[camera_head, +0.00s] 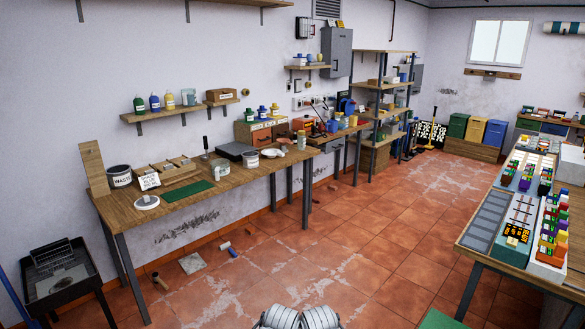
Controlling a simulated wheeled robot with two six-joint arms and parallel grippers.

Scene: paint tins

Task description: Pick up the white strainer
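A small white shallow round thing (273,153), which looks like the strainer, lies on the long wooden workbench (225,190) towards its far right end. It is too small to make out any mesh or handle for certain. A flat white disc (147,203) with a greyish centre lies near the bench's left front edge; I cannot tell whether it is a lid or something else. Neither of my grippers shows in the head view. Only pale rounded parts of my own body show at the bottom edge.
Near the white round thing are a grey tin (250,159), a dark flat plate (235,151) and a pale jar (301,140). A WASTE bucket (120,178) stands at left. A roller (228,249) lies on the tiled floor. A crowded table (481,254) stands at right; the floor between is mostly clear.

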